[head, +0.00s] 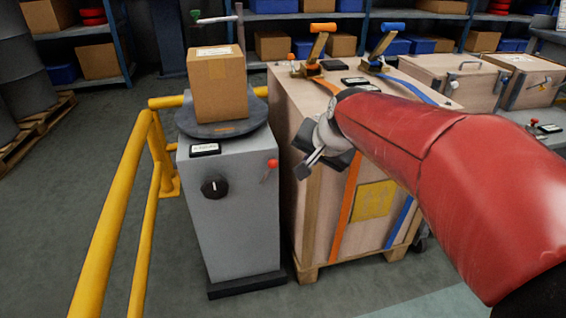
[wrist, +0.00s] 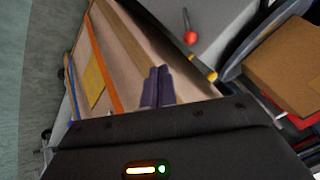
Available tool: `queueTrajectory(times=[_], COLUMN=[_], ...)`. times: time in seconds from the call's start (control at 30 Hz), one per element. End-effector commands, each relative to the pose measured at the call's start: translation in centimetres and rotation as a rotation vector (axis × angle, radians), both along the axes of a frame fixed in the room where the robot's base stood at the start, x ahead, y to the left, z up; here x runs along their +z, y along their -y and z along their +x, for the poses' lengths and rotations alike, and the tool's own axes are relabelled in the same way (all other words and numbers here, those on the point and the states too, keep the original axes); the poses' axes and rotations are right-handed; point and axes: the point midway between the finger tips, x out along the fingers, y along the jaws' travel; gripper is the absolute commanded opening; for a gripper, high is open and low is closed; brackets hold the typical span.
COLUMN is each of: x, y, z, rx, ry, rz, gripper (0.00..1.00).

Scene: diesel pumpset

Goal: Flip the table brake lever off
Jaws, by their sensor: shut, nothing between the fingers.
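The brake lever (head: 272,164) is a short rod with a red ball knob on the front of a grey pedestal, near its upper right edge. In the head view its knob is up and the rod slants down to the left. It also shows in the wrist view (wrist: 190,38), beyond the fingers and to their upper right. The round dark table (head: 255,121) tops the pedestal. My gripper (head: 303,172) is shut and empty, just right of the lever and apart from it. Its closed fingers also show in the wrist view (wrist: 158,86).
A cardboard box (head: 220,88) stands on the round table. The pedestal (head: 232,225) also has a black dial (head: 214,187). A large strapped wooden crate (head: 330,205) stands close on the right, behind my gripper. A yellow rail (head: 110,215) runs along the left. Floor shows in front.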

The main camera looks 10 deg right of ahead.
Motion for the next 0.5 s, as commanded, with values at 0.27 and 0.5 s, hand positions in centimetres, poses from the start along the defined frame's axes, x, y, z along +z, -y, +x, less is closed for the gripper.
queueTrajectory(times=[0.27, 0.5], x=[-3.2, -7.4], y=[-0.3, -0.7], z=[2.1, 5.2], rx=[0.003, 0.002], ry=[-0.006, -0.006], rz=[0.000, -0.001], gripper=[0.00, 0.00])
